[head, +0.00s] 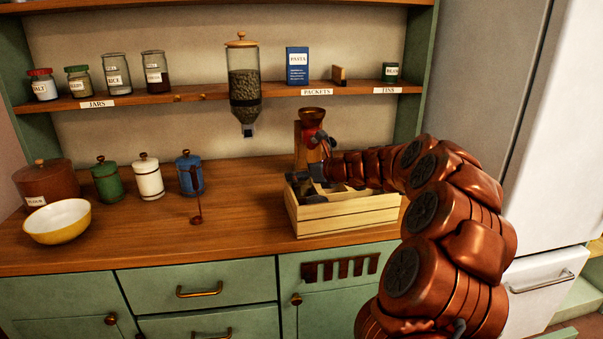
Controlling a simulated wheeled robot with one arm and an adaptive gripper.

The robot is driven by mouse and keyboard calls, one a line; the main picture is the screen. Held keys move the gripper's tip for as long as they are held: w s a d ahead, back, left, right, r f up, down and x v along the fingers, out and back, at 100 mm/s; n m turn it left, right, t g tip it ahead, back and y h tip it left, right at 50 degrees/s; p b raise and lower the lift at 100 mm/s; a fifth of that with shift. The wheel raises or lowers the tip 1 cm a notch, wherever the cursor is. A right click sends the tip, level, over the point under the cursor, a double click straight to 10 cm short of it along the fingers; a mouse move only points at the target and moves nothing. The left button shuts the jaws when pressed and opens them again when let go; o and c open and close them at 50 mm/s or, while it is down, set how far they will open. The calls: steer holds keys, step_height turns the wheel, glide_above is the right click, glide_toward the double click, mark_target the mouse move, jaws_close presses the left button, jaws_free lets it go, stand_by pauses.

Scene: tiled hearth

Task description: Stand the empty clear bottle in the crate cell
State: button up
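A pale slatted wooden crate (345,218) stands on the wooden counter, right of the middle. Thin dividers show inside it, but its cells are largely hidden by its front wall and my arm. My arm reaches in from the right above the crate. My gripper (306,187) appears as dark parts low at the crate's left end. Its fingers are too small and too hidden to tell open from shut, or whether they hold anything. I cannot make out the empty clear bottle in this view.
A grinder with a brown funnel (315,116) stands behind the crate. A glass dispenser (244,88) hangs left of it. Canisters (149,178), a yellow bowl (58,222) and a dark red ladle-like tool (196,205) are to the left. The counter's front middle is clear.

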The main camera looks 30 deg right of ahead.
steer(key=shift+s+d+r, duration=0.1)
steer(key=shift+s+r, duration=0.05)
steer(key=shift+r, duration=0.05)
steer(key=v, duration=1.1)
steer(key=shift+s+r, duration=0.15)
steer(key=shift+s, duration=0.15)
